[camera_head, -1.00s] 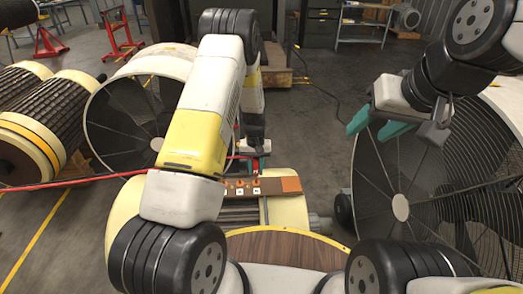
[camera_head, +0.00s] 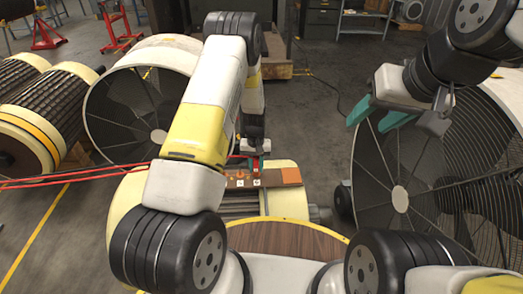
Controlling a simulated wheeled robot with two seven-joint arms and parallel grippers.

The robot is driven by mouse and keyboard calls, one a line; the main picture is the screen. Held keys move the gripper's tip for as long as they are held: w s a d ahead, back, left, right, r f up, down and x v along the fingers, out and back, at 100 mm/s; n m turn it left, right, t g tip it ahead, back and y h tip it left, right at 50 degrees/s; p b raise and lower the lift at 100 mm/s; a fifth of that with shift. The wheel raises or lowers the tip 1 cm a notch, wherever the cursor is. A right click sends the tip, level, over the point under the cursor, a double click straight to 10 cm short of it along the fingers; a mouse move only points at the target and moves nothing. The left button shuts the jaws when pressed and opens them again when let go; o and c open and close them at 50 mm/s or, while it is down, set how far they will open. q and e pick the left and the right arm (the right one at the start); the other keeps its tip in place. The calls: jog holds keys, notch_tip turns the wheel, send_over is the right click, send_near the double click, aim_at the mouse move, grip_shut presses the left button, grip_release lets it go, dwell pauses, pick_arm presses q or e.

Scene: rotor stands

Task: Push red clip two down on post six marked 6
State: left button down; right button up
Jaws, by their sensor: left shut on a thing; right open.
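My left gripper (camera_head: 257,164) points down at the wooden terminal board (camera_head: 273,178), near its numbered white labels (camera_head: 256,183). It is shut on a small red piece, which looks like the red clip; fingers and arm hide most of it. Post six cannot be picked out: the label digits are too small to read, and my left arm covers the board's left part. Red leads (camera_head: 75,179) run in from the left and pass behind my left arm. My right gripper (camera_head: 375,119) has teal fingers, open and empty, in front of the right fan, well away from the board.
The board lies on a cream rotor drum (camera_head: 285,206). A large fan shroud (camera_head: 125,105) stands left and another fan (camera_head: 440,170) right. Ribbed rotors (camera_head: 45,105) lie at far left. A round wooden top (camera_head: 290,238) is in front.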

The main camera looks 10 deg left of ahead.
aim_at(256, 158)
pick_arm(q)
jog(key=shift+f, duration=0.5)
jog(key=c, duration=1.1)
grip_release()
notch_tip(256, 158, up, 8)
jog(key=shift+r, duration=0.15)
jog(key=s+r+t+h, duration=0.1)
jog(key=s+r, duration=0.3)
jog(key=r, duration=0.9)
jog(key=s+r+t+h, duration=0.15)
jog(key=s+r, duration=0.25)
jog(key=r, duration=0.8)
jog(key=s+r+t, duration=0.1)
jog(key=s+r, duration=0.3)
jog(key=s, duration=0.3)
jog(key=s+a+r+m+t, duration=0.1)
jog(key=s+r, duration=0.2)
jog(key=s, duration=0.4)
jog(key=s+r+t, duration=0.1)
jog(key=s+r, duration=0.3)
jog(key=s, duration=0.3)
jog(key=shift+a+r+m+t, duration=0.35)
jog(key=shift+m, duration=0.05)
